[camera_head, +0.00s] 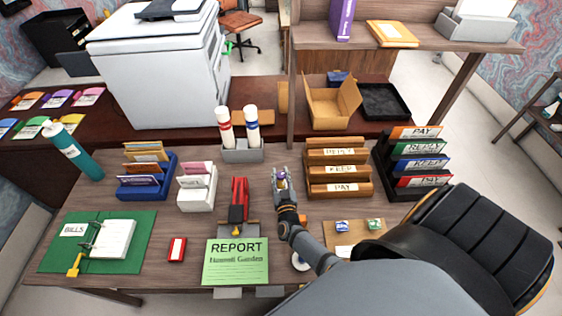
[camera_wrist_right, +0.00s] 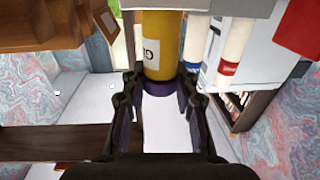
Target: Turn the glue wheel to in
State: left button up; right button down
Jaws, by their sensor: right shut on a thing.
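The glue stick is a yellow tube (camera_wrist_right: 160,45) with a white label, seen close up in the right wrist view. Its purple wheel (camera_wrist_right: 162,87) is at the end nearer my gripper. My right gripper (camera_head: 282,186) is over the middle of the desk in the head view, with a bit of purple between its fingers. In the wrist view the fingers (camera_wrist_right: 162,92) stand on both sides of the purple wheel and are shut on it. The tube's far end is hidden behind a pale grey block (camera_wrist_right: 205,6). My left gripper is not in view.
A red stapler (camera_head: 239,194) stands left of my right gripper, and a wooden card rack (camera_head: 338,170) close on its right. Two white tubes stand in a grey holder (camera_head: 240,153) behind. A green report sheet (camera_head: 236,262) lies in front. Bare desk shows near the red box (camera_head: 177,249).

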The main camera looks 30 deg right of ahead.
jog(key=shift+m+g+h, duration=0.5)
jog(key=shift+m+h, duration=0.2)
jog(key=shift+h, duration=0.2)
jog(key=shift+m+g+h, duration=0.5)
jog(key=shift+h, duration=0.2)
jog(key=shift+m+g+h+b, duration=0.4)
jog(key=shift+h+b, duration=0.1)
jog(key=shift+b, duration=0.1)
jog(key=shift+m+g+h+b, duration=0.4)
jog(key=shift+h+b, duration=0.1)
jog(key=shift+b, duration=0.3)
dwell(0.5)
jog(key=c, duration=1)
grip_release()
